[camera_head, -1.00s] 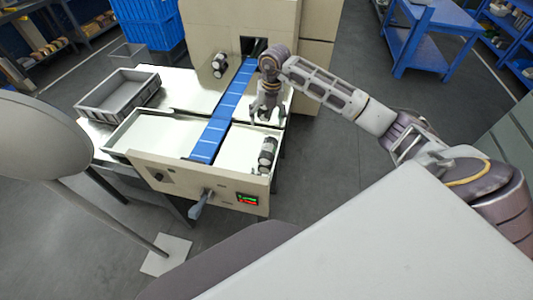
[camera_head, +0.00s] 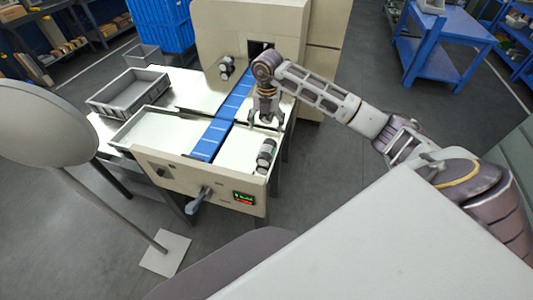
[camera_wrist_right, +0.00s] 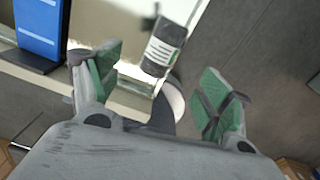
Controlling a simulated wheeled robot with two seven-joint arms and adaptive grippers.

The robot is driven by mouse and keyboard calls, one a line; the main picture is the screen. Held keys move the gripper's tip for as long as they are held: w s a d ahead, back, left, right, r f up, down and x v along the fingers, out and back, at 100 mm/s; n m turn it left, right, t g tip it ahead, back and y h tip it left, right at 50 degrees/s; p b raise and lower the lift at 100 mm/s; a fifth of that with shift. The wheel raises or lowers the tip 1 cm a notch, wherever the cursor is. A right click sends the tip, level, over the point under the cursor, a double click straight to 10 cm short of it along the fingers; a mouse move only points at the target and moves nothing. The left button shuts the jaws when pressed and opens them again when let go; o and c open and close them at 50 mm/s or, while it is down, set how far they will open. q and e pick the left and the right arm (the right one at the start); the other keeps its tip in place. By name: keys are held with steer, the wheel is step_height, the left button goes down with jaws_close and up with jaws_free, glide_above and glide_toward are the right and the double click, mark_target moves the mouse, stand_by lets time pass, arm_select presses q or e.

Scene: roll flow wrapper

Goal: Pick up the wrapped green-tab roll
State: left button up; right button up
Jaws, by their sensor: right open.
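A roll (camera_head: 266,155) with dark and white parts lies on the white tray at the right of the blue belt. My right gripper (camera_head: 266,119) hangs over the tray, just behind the roll in the head view. In the wrist view its green-padded fingers (camera_wrist_right: 160,80) are spread wide, with nothing gripped. My left gripper is not in view.
The wrapper machine (camera_head: 249,30) has a blue belt (camera_head: 214,134) running out of its opening. A grey crate (camera_head: 127,92) stands at left. The front panel (camera_head: 190,183) has a lever and display.

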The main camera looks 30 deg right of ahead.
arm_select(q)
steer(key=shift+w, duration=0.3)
arm_select(e)
steer(key=shift+s+d+m, duration=0.1)
steer(key=shift+s+m, duration=0.1)
steer(key=shift+m, duration=0.6)
steer(key=shift+f, duration=0.1)
glide_above(267, 147)
step_height(267, 147, down, 7)
steer(key=shift+f+p, duration=0.15)
steer(key=shift+p, duration=0.15)
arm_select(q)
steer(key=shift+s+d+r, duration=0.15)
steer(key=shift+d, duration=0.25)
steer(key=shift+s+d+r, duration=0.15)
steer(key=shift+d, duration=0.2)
arm_select(e)
steer(key=shift+f, duration=0.55)
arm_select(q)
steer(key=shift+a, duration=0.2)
arm_select(e)
steer(key=shift+f, duration=0.1)
